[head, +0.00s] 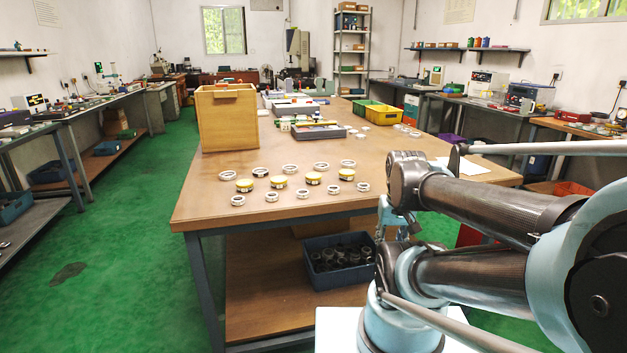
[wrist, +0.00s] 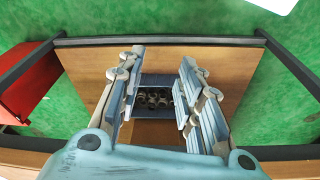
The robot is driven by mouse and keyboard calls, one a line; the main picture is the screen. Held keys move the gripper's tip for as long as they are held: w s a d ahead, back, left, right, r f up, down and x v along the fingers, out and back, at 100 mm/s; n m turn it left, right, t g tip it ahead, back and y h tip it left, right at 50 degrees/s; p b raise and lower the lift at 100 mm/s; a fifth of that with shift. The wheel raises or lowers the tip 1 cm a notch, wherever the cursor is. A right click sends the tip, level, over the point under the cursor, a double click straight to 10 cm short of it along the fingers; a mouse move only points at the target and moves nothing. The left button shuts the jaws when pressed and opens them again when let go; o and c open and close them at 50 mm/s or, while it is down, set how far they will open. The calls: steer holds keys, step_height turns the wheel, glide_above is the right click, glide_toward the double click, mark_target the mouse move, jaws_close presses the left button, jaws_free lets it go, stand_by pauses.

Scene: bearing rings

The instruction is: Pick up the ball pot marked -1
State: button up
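Several small pots with yellow lids stand in a row near the front of the wooden table, among pale bearing rings. From left to right they include a first pot (head: 245,185), a second pot (head: 279,182), a third pot (head: 313,178) and a last pot (head: 346,174). Their markings are too small to read, so I cannot tell which is -1. My gripper (wrist: 160,72) is open and empty, pointing down in the wrist view. In the head view it hangs beside the table's front edge, partly hidden by my arm, apart from the pots. No pot shows in the wrist view.
A blue crate (head: 311,272) of dark parts sits on the table's lower shelf. Bearing rings (head: 290,169) lie close around the pots. A wooden box (head: 228,122) stands behind them at left; yellow and green bins (head: 383,116) stand farther back. Bare tabletop (head: 400,150) lies right of the pots.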

steer(key=o, duration=1)
steer(key=shift+a+r+m, duration=0.2)
steer(key=shift+r+m, duration=0.1)
steer(key=shift+r, duration=0.8)
steer(key=shift+c, duration=0.2)
step_height(320, 180, up, 22)
steer(key=m+g, duration=0.2)
steer(key=m, duration=1.3)
glide_above(314, 175)
step_height(314, 175, down, 17)
steer(key=shift+a+r, duration=0.1)
steer(key=shift+r, duration=0.05)
